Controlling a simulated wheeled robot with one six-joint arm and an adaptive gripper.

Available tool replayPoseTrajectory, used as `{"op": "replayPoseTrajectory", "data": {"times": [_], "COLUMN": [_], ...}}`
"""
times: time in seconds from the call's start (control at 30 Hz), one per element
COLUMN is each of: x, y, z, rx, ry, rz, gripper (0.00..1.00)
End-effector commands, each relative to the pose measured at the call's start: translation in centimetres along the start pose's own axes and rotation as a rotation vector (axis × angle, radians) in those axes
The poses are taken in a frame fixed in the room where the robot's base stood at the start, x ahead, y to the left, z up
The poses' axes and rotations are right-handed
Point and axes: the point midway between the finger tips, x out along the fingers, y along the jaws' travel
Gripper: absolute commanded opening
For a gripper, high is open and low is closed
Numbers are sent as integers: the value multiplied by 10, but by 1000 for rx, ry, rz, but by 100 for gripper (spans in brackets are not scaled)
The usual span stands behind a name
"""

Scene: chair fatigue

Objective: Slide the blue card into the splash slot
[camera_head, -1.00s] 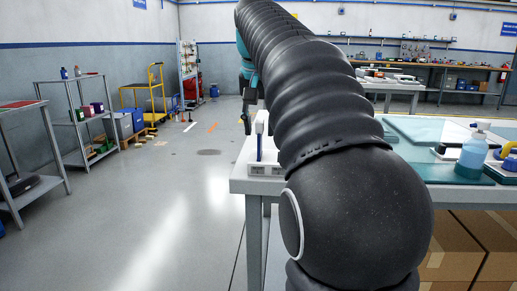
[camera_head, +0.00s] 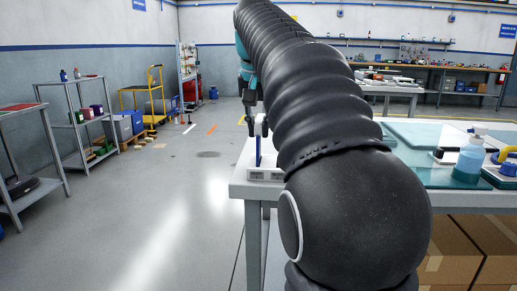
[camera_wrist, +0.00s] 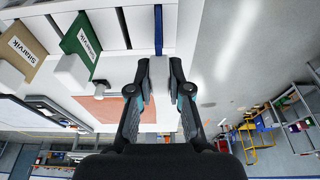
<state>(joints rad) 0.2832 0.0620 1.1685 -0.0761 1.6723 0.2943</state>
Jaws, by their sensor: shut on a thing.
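The blue card (camera_head: 258,151) stands upright at the white slotted block (camera_head: 262,177) on the table's near left corner. My gripper (camera_wrist: 160,88) is shut on the card's pale grip (camera_wrist: 159,72). In the wrist view the blue card (camera_wrist: 158,30) shows edge-on as a thin strip beyond the fingers, against the white block (camera_wrist: 118,30). I cannot tell how deep the card sits or whether it is in a slot. The block's small labels are unreadable, so I cannot tell which slot is splash. My arm hides part of the table.
In the wrist view, a green card (camera_wrist: 82,40) and a brown card (camera_wrist: 22,48) with pale grips stand left of my gripper. A spray bottle (camera_head: 469,158) stands on the table's right side. Open floor (camera_head: 170,215) lies left.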

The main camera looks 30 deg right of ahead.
Motion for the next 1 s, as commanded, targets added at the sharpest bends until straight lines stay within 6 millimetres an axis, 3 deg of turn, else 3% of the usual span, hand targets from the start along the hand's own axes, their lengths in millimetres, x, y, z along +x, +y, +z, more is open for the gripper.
{"op": "replayPoseTrajectory", "data": {"times": [1.0], "x": [-29], "y": [0], "z": [-8], "rx": [0], "ry": [0], "rz": [0], "gripper": [0]}}
